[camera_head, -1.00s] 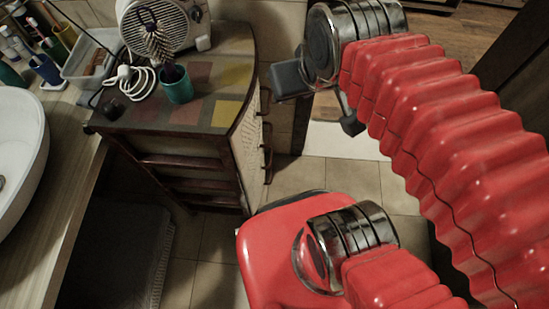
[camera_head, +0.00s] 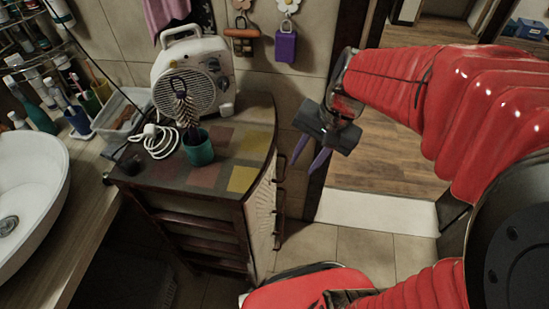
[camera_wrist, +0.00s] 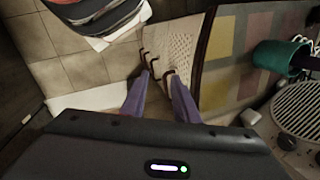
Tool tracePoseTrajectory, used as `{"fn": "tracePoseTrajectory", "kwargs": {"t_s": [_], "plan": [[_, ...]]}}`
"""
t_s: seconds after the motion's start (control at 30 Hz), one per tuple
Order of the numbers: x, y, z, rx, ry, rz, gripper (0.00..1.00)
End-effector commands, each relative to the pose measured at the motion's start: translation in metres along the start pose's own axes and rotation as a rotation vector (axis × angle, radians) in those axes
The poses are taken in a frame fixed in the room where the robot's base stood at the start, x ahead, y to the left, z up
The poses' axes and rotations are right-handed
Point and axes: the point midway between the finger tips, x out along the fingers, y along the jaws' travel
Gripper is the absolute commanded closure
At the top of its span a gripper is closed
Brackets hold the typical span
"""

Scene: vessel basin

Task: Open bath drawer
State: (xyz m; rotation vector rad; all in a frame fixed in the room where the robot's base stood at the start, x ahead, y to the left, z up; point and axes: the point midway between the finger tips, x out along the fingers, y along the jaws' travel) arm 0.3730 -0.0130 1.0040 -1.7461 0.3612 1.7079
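A dark wooden cabinet (camera_head: 200,213) with a colored tile top stands left of center. Its pale patterned drawer front (camera_head: 261,212) faces right and carries several dark handles (camera_head: 280,201). The front (camera_wrist: 180,40) and handles (camera_wrist: 149,58) also show in the wrist view, just beyond my fingertips. My gripper (camera_head: 304,169) has two purple fingers, spread apart and empty, pointing down to the right of the cabinet top. In the wrist view my gripper (camera_wrist: 158,75) is open toward the handles. I cannot tell how far it is from them. The drawers look closed.
A fan heater (camera_head: 190,80), a teal cup (camera_head: 198,150) with a brush and a white cord crowd the cabinet top. A white basin (camera_head: 25,195) and counter stand at left. A doorway with wooden floor (camera_head: 395,160) opens at right. Tiled floor (camera_head: 365,252) lies beside the drawer front.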

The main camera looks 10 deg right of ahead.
Motion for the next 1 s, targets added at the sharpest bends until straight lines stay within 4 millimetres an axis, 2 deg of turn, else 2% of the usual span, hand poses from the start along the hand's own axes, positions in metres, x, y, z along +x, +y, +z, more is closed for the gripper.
{"fn": "tracePoseTrajectory", "kwargs": {"t_s": [0.53, 1.0], "plan": [[0.076, 0.01, -0.058, 0.531, -0.286, -0.053, 0.72], [0.151, 0.035, -0.104, 0.99, -0.525, -0.096, 0.72]]}}
